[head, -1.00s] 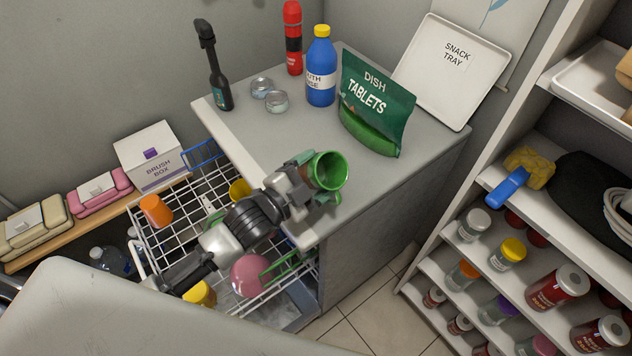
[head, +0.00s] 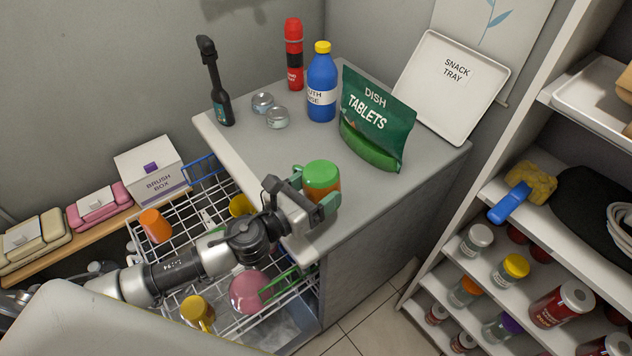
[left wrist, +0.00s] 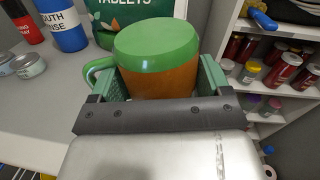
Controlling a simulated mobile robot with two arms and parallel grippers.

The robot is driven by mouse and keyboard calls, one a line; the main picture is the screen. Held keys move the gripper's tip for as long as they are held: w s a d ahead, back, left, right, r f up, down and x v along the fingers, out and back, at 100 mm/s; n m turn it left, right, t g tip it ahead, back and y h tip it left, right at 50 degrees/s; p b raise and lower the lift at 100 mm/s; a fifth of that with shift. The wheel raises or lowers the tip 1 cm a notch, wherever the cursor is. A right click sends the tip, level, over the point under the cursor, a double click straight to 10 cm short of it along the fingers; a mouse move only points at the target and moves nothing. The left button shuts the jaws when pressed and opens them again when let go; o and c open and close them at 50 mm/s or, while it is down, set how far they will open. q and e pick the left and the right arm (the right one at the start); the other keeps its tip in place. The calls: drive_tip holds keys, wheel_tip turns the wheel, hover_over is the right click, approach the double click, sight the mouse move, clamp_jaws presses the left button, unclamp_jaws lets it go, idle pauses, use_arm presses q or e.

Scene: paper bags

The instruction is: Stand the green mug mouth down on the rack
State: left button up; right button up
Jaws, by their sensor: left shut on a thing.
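The green mug (head: 322,174), with an orange-brown band, is upside down: its green base faces up and its mouth faces down. The white wire rack (head: 184,232) is pulled out left of the counter, partly behind my left arm. My right gripper is not in view.
The rack holds an orange cup (head: 155,226), yellow mugs (head: 197,312) and a pink dish (head: 246,290). A green tablets bag (head: 378,112), a blue bottle (head: 321,85) and small tins (head: 277,117) stand on the counter (head: 255,150). Shelves with jars are at right.

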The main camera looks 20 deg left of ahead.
use_arm(q)
drive_tip(key=shift+m, duration=0.8)
wheel_tip(320, 180, down, 4)
drive_tip(key=b, duration=0.3)
drive_tip(key=shift+f+b, duration=0.15)
drive_tip(key=shift+b, duration=0.25)
drive_tip(key=shift+f+b, duration=0.75)
drive_tip(key=shift+f, duration=0.1)
drive_tip(key=shift+f+b, duration=0.6)
drive_tip(key=shift+f, duration=0.05)
drive_tip(key=shift+s+f, duration=0.1)
drive_tip(key=shift+f, duration=0.1)
